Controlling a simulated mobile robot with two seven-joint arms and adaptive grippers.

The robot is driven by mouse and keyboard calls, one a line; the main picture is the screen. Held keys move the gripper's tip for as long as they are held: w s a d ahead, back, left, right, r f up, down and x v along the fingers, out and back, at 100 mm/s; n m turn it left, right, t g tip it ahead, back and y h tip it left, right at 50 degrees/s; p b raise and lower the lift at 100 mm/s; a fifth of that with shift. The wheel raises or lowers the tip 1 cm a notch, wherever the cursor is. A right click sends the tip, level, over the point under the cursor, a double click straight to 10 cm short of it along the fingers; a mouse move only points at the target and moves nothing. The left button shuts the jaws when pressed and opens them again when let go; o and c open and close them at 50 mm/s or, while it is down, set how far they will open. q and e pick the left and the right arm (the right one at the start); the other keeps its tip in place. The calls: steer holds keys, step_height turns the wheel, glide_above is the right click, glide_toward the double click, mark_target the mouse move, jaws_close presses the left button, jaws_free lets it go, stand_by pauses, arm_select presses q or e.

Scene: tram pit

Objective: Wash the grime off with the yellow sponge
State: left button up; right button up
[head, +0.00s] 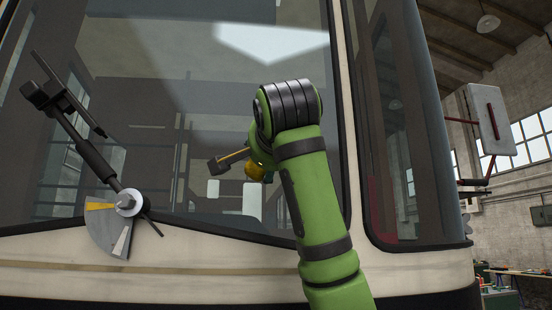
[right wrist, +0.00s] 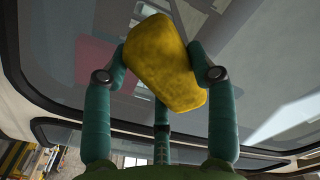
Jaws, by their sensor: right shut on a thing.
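The yellow sponge (right wrist: 162,62) is held between the teal fingers of my right gripper (right wrist: 160,75) in the right wrist view. It is tilted in the grip, with glass behind it. In the head view, part of the sponge (head: 256,171) shows beside my green right arm, in front of the tram's windscreen (head: 215,120). The arm hides most of the right gripper there. I cannot tell whether the sponge touches the glass. Grime cannot be clearly told from the reflections on the windscreen. My left gripper is in neither view.
A dark wiper arm (head: 97,160) with a round pivot crosses the windscreen at the left. A dark-tipped yellow rod (head: 232,160) shows beside the sponge. A mirror (head: 490,112) sticks out at the right. The glass between wiper and arm is largely open.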

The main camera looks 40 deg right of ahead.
steer(key=shift+w+a, duration=0.35)
steer(key=shift+a, duration=0.2)
steer(key=shift+w+a, duration=0.35)
steer(key=shift+a, duration=0.2)
steer(key=shift+a+r+p, duration=0.1)
steer(key=shift+p, duration=0.2)
steer(key=shift+r+p, duration=0.75)
steer(key=shift+r, duration=0.2)
steer(key=shift+s+d+f+b, duration=0.1)
steer(key=shift+s+d+b, duration=0.25)
steer(key=shift+d, duration=0.25)
steer(key=shift+s+d, duration=0.35)
steer(key=shift+d, duration=0.25)
steer(key=shift+s+d, duration=0.35)
steer(key=shift+d, duration=0.25)
steer(key=shift+s+d+b, duration=0.35)
steer(key=shift+d+b, duration=0.15)
steer(key=shift+d, duration=0.1)
steer(key=s+d, duration=0.4)
steer(key=d, duration=0.3)
steer(key=shift+s+b, duration=0.2)
steer(key=shift+b, duration=0.15)
